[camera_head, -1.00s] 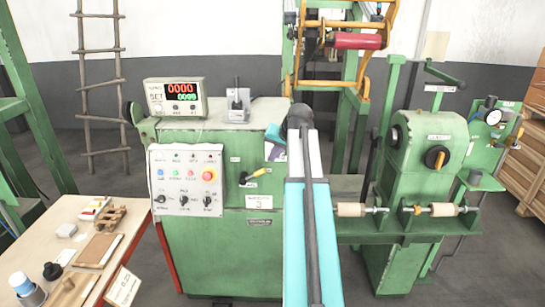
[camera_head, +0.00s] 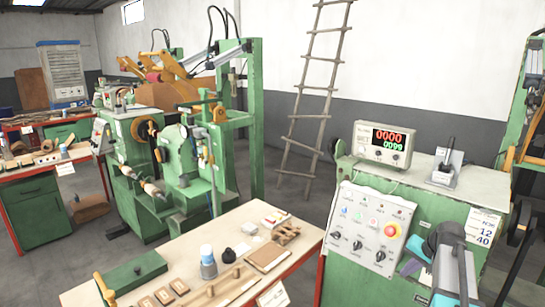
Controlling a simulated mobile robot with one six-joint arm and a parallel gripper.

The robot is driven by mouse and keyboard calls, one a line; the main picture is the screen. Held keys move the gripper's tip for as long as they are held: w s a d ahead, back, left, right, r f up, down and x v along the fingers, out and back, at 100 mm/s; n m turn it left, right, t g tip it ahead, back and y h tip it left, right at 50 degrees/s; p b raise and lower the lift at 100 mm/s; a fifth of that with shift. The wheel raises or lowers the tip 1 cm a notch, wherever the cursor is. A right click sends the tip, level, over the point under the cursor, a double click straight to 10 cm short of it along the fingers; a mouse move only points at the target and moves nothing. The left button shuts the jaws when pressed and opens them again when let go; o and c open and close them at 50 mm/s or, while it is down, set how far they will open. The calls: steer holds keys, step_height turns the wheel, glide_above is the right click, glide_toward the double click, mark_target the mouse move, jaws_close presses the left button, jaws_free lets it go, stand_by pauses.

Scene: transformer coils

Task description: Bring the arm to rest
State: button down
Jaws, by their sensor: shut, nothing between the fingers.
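My arm (camera_head: 455,275) shows at the lower right, in front of the green machine with the control panel. Only a dark joint and part of a pale and teal link are visible. My gripper's fingers do not show. The arm appears to hold nothing that I can see.
The green machine carries a control panel (camera_head: 371,228) and a counter display (camera_head: 384,144). A worktable (camera_head: 215,242) with a bottle (camera_head: 208,262), wooden pieces and small parts stands left of it. Another green winding machine (camera_head: 205,170) stands behind. A ladder (camera_head: 313,90) leans on the wall.

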steer(key=s+a+f+n+g+y+b, duration=0.1)
steer(key=s+a+f+n+g, duration=0.15)
steer(key=s+a+f, duration=0.75)
steer(key=s+a+f+n+g+y+b, duration=0.1)
steer(key=s+a+f+g, duration=0.15)
steer(key=a+f, duration=1.5)
steer(key=s+a+f+n+g+h, duration=0.1)
steer(key=s+f+g, duration=0.1)
steer(key=s+f, duration=0.4)
steer(key=s+a+f+n+g+h+b, duration=0.1)
steer(key=s+f, duration=0.5)
steer(key=s, duration=0.7)
steer(key=s+a+f+n+g+h, duration=0.1)
steer(key=s+a+f+n+g, duration=0.1)
steer(key=s+f, duration=0.4)
steer(key=s+n, duration=0.1)
steer(key=s, duration=0.2)
steer(key=shift+s+g, duration=0.15)
steer(key=shift+g, duration=0.15)
